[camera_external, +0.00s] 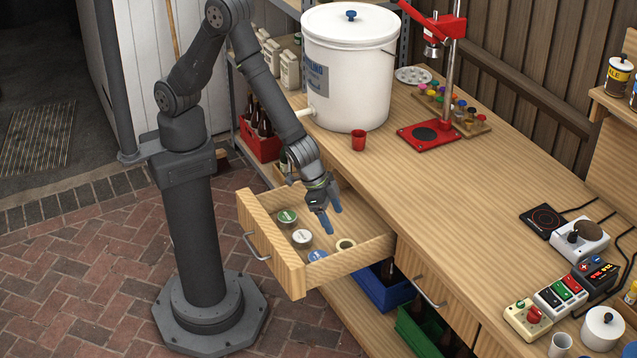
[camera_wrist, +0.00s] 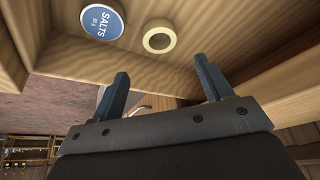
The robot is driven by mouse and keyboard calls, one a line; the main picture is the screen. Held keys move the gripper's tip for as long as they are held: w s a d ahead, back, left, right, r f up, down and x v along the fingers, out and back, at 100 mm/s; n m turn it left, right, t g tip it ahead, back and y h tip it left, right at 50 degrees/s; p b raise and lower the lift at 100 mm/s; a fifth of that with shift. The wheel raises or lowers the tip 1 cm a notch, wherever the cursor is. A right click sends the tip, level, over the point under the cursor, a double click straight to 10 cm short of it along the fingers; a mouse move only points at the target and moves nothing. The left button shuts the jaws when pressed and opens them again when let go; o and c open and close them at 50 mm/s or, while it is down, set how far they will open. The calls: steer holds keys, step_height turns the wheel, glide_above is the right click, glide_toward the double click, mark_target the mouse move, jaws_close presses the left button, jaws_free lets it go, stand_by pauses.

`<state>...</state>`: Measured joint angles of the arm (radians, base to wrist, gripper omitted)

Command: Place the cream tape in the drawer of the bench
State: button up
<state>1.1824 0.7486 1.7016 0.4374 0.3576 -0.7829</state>
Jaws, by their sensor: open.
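The cream tape (camera_external: 345,244) is a small ring lying flat inside the open drawer (camera_external: 283,252) of the wooden bench (camera_external: 460,190), near its right side. In the wrist view the cream tape (camera_wrist: 159,36) lies on the drawer floor, just beyond my fingers. My gripper (camera_external: 328,220) is open and empty. It is above the drawer, with its fingertips pointing down, apart from the tape. Both fingers (camera_wrist: 160,80) show in the wrist view with nothing between them.
The drawer also holds a green-lidded tin (camera_external: 287,216), a white-lidded tin (camera_external: 302,237) and a blue Salts tin (camera_external: 317,256). A red cup (camera_external: 358,140), a white bucket (camera_external: 350,80) and a red capper (camera_external: 430,134) stand on the bench. The middle of the benchtop is clear.

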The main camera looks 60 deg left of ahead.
mark_target(344, 241)
steer(key=shift+v, duration=1.15)
steer(key=x, duration=1.2)
steer(key=shift+f, duration=0.2)
steer(key=shift+r, duration=0.15)
